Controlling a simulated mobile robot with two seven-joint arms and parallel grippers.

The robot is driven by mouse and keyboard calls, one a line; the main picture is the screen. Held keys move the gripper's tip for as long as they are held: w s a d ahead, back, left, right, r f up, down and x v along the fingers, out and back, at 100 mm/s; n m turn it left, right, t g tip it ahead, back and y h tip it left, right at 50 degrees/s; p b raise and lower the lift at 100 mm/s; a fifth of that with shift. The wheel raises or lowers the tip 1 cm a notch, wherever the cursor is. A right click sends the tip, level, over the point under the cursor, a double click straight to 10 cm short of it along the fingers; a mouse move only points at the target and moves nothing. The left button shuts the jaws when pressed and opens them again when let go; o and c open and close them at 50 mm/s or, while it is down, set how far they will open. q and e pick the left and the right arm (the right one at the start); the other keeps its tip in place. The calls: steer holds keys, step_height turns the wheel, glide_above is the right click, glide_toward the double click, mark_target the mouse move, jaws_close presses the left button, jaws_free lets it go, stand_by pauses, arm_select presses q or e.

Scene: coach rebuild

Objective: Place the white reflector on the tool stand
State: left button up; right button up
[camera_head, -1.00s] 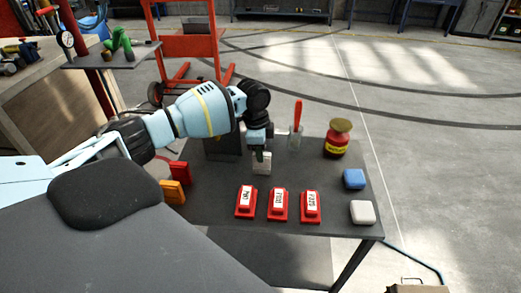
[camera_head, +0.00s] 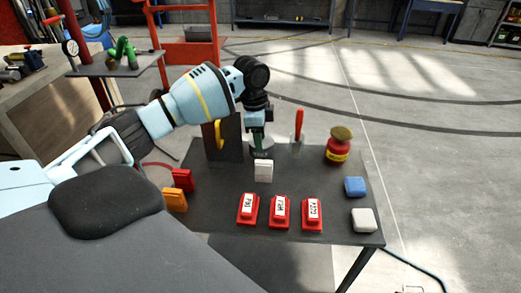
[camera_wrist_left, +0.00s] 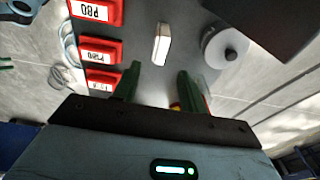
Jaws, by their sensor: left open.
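The white reflector (camera_head: 264,170) stands upright on the dark grey table (camera_head: 222,222), behind the red labelled blocks. It also shows in the left wrist view (camera_wrist_left: 162,44), beyond the fingertips. My left gripper (camera_head: 261,148) is open and empty, behind and above the reflector and apart from it. Its two green fingers (camera_wrist_left: 158,82) are spread in the left wrist view. A small raised shelf (camera_head: 86,70) on a red post, with a gauge and green tool, may be the tool stand; I cannot tell for sure. My right gripper is not in view.
Red (camera_head: 182,179) and orange (camera_head: 174,200) reflectors stand at the table's left edge. Red labelled blocks (camera_head: 279,212) line the front. A jar (camera_head: 338,146), blue block (camera_head: 355,186) and white block (camera_head: 363,219) are at the right. A dark upright panel (camera_head: 228,150) stands behind.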

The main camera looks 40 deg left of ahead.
arm_select(q)
steer(key=shift+s+a+r, duration=0.15)
steer(key=shift+r, duration=1.75)
